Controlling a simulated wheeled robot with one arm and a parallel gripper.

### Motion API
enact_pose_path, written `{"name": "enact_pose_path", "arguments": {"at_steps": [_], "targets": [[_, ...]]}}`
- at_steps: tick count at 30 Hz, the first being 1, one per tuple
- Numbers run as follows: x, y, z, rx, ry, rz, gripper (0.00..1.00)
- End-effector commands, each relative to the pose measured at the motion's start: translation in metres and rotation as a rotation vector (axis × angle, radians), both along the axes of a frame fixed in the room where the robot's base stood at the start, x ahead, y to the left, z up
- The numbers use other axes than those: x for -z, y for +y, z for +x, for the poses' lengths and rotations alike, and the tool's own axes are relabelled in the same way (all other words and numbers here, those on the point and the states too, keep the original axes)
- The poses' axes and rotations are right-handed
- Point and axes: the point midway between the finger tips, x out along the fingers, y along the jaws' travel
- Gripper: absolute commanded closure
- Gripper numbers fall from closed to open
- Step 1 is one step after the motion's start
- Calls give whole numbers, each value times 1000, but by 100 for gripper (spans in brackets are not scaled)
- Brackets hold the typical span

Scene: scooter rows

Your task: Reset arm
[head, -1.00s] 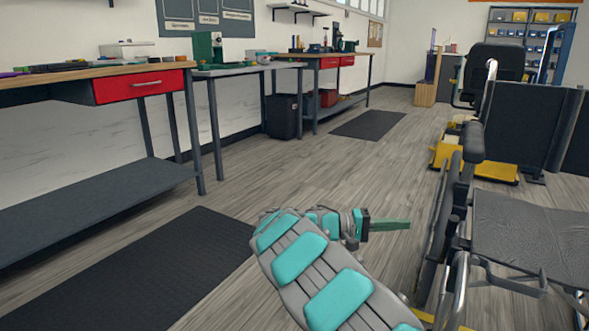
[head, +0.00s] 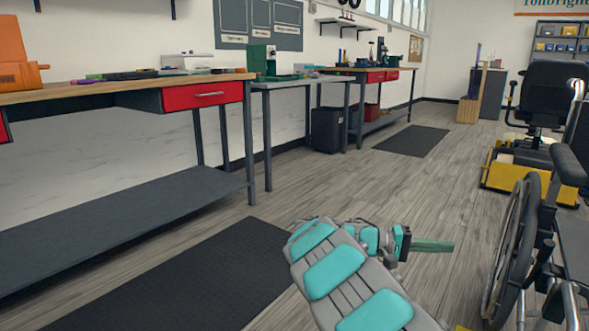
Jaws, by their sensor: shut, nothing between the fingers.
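My arm, grey with teal panels, reaches up from the bottom of the head view. It ends in my gripper (head: 432,246), whose green fingers point right and lie together, with nothing held. The gripper is over the open wooden floor, left of a wheelchair (head: 512,240) and apart from it. The arm's base is out of the frame.
A workbench (head: 120,92) with a red drawer (head: 207,94) stands on the left. A dark mat (head: 190,275) lies before it. A black bin (head: 328,130) and a yellow-based chair (head: 540,110) stand farther back. The middle floor is clear.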

Motion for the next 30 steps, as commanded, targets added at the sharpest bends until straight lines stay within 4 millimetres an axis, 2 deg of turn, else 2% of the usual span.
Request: {"name": "enact_pose_path", "arguments": {"at_steps": [5,11,14,19,26,30], "targets": [[-11,-10,-23,42,1,44,100],[-21,-22,-60,103,7,126,100],[-24,-27,-88,142,9,193,100],[-23,-29,-151,213,5,366,100],[-3,-9,-229,252,-5,643,100],[16,17,-269,239,-13,823,100]]}}
